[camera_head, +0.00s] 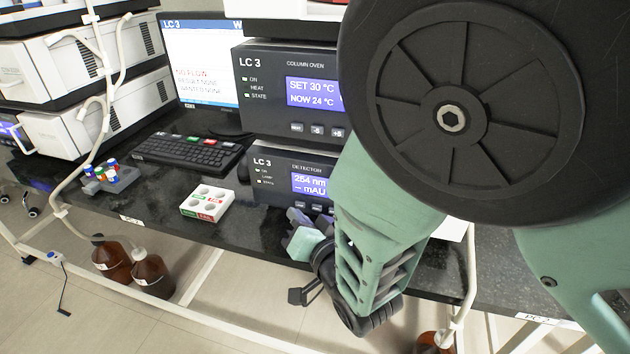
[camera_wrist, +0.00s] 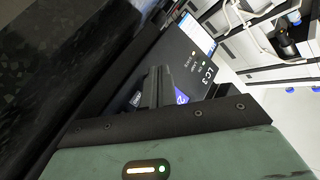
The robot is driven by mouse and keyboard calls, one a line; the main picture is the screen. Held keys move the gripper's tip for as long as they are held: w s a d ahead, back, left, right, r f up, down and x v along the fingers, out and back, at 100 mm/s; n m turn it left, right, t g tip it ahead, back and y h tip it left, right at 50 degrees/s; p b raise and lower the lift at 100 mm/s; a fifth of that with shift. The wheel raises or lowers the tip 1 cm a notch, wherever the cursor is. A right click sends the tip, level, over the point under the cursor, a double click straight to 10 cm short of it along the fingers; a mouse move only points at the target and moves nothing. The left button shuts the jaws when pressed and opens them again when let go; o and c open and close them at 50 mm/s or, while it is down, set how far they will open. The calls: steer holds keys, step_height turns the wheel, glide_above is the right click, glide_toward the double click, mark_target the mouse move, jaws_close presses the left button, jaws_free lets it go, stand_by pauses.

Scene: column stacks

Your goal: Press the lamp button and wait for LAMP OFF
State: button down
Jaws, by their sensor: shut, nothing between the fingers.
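The LC 3 detector (camera_head: 277,165) is the dark front panel below the column oven in the head view. Its blue display (camera_head: 309,185) reads 254 nm and dashes before mAU. One panel light looks green and a lower one amber; the labels are tiny. A row of small buttons (camera_head: 300,205) sits under the display; I cannot read which is the lamp button. My gripper (camera_head: 298,218) is shut and empty, close to the detector's lower front. In the wrist view the dark fingers (camera_wrist: 158,75) overlap the panel and hide part of its display. Whether they touch a button is unclear.
The column oven (camera_head: 290,90) reads SET 30 °C, NOW 24 °C. A monitor (camera_head: 200,60) shows red NO FLOW text. The keyboard (camera_head: 190,150), a white vial tray (camera_head: 207,203) and a small rack (camera_head: 110,177) stand on the dark bench to the left. Brown bottles (camera_head: 152,275) stand below.

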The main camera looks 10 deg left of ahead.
steer(key=shift+s, duration=0.15)
steer(key=s, duration=0.5)
steer(key=shift+a+b, duration=0.2)
steer(key=shift+b, duration=0.15)
stand_by(1.2)
steer(key=s+d+r+n+g+h+p, duration=0.2)
steer(key=s+d+r+g+h+p, duration=0.1)
steer(key=d, duration=0.6)
steer(key=s+d+r+n+g+h+p, duration=0.2)
steer(key=s+d+r+g+h+p, duration=0.1)
steer(key=s+d+r, duration=0.4)
steer(key=s+d+r+n+g+h+p, duration=0.2)
steer(key=s+d+r+g+h+p, duration=0.2)
steer(key=d+r, duration=0.5)
steer(key=shift+s+d+n+g+p, duration=0.4)
steer(key=shift+d+g, duration=0.7)
steer(key=shift+g, duration=0.1)
stand_by(2.1)
